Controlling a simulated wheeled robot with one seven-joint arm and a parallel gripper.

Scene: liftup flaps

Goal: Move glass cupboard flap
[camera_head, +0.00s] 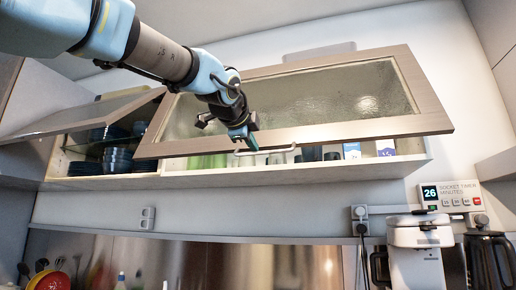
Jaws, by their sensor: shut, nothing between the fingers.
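The glass cupboard flap (300,98) is a wood-framed panel with textured glass, tilted up and outward over the right part of the wall cupboard (270,173). A pale bar handle (268,150) runs along its lower edge. My gripper (243,143) is shut and empty at the flap's lower edge, close to the handle's left end. I cannot tell whether it touches the handle or the frame. My arm crosses in front of the flap's upper left part and hides some of it.
A second flap (85,115) on the left is raised, with stacked blue dishes (118,158) beneath it. Cups and boxes (385,147) show under the glass flap. A coffee machine (418,250), a kettle (490,260) and a socket timer (452,196) are at lower right.

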